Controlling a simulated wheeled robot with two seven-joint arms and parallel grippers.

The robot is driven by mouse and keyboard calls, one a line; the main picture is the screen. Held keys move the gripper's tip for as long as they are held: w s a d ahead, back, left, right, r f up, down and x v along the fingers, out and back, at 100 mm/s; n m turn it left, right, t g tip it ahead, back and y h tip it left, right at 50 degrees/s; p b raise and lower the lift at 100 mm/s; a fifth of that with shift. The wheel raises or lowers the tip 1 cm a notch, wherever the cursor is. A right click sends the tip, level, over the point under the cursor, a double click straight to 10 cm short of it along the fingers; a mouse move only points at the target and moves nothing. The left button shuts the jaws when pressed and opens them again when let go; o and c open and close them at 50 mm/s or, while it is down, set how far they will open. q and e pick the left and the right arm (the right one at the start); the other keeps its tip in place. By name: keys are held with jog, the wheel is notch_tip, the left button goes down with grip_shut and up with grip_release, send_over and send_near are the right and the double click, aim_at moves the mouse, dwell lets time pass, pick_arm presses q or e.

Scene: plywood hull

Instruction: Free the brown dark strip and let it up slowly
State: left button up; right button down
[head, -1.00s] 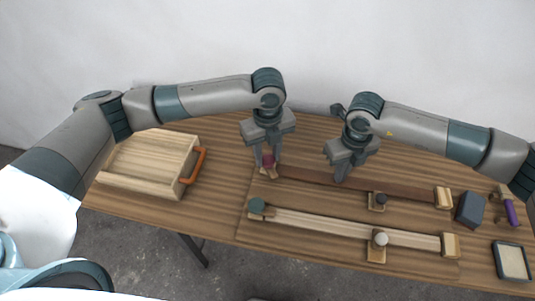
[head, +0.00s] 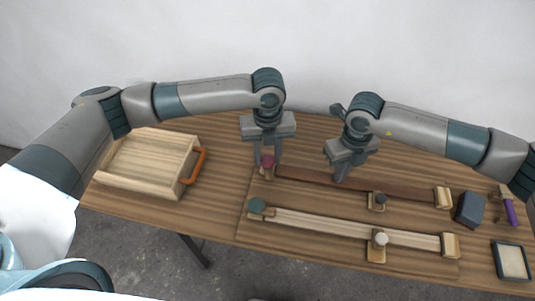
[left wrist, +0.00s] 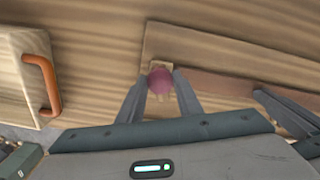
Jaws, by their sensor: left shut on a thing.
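The brown dark strip (head: 310,177) lies along the back of the board, its right end at a pale end block (head: 443,197). It also shows in the left wrist view (left wrist: 225,86). At its left end is a maroon knob (head: 267,161) on a small pale piece; the knob shows in the left wrist view (left wrist: 161,80). My left gripper (head: 266,167) is shut on the maroon knob, one finger on either side. My right gripper (head: 340,178) points down at the strip's middle; its finger gap is unclear. A dark knob on a pale block (head: 377,201) sits by the strip's front edge.
A pale strip (head: 330,224) lies in front, with a green knob (head: 257,205) and a white knob (head: 380,239). A wooden box with an orange handle (head: 194,166) stands left. A grey block (head: 469,209), purple-handled tool (head: 511,213) and framed pad (head: 512,261) lie right.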

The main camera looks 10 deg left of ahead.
aim_at(268, 159)
pick_arm(q)
jog(key=shift+w+r, duration=0.1)
jog(key=shift+r, duration=0.05)
pick_arm(e)
jog(key=shift+d+f, duration=0.1)
pick_arm(q)
jog(key=shift+m, duration=1.4)
jog(key=o, duration=1.1)
jog(key=shift+r, duration=3.4)
jog(key=shift+r+p, duration=0.9)
pick_arm(e)
jog(key=shift+r, duration=3.2)
pick_arm(q)
jog(key=shift+r+p, duration=0.7)
pick_arm(e)
jog(key=shift+r, duration=2.4)
